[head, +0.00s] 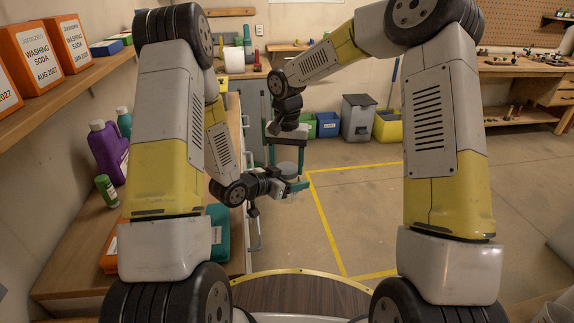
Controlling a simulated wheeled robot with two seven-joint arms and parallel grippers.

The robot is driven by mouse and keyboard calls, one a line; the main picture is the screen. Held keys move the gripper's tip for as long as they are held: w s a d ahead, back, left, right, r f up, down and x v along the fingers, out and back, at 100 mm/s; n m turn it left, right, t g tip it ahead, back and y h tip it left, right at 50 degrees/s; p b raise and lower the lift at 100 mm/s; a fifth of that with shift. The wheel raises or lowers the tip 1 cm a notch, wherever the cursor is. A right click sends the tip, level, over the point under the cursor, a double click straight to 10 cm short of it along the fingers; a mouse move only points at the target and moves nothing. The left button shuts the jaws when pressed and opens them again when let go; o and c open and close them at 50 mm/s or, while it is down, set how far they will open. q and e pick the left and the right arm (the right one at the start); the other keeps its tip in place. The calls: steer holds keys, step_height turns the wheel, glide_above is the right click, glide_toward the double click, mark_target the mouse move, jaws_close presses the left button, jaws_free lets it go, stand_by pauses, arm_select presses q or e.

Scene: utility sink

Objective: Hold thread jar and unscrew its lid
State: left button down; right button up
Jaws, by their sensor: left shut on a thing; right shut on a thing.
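The thread jar (287,169) shows as a small, pale grey round shape held in the air between my two grippers. My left gripper (293,186) comes in from the left, low and roughly level, and is shut on the jar's lower part. My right gripper (287,160) points down from above, with its teal fingers on either side of the jar's top, shut on the lid. The jar looks upright. The fingers hide much of it, and I cannot make out the seam between lid and jar or whether the lid has turned.
A wooden counter (72,262) on the left carries a purple bottle (106,150), a green can (107,190) and a teal case (219,232). Orange washing soda boxes (38,55) stand on a shelf above. The floor (360,215) to the right is clear.

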steer(key=o, duration=1.5)
steer(key=shift+o, duration=0.2)
steer(key=shift+a+r, duration=0.1)
steer(key=shift+r, duration=0.3)
step_height(320, 180, up, 4)
steer(key=shift+f, duration=0.15)
steer(key=m, duration=0.2)
steer(key=r+m, duration=0.1)
steer(key=m, duration=0.1)
steer(key=shift+r, duration=0.3)
steer(key=m, duration=0.1)
steer(key=r+m, duration=0.1)
steer(key=m, duration=0.3)
steer(key=shift+r, duration=0.35)
steer(key=shift+f+m, duration=0.35)
steer(key=shift+m, duration=0.05)
steer(key=shift+f, duration=3.6)
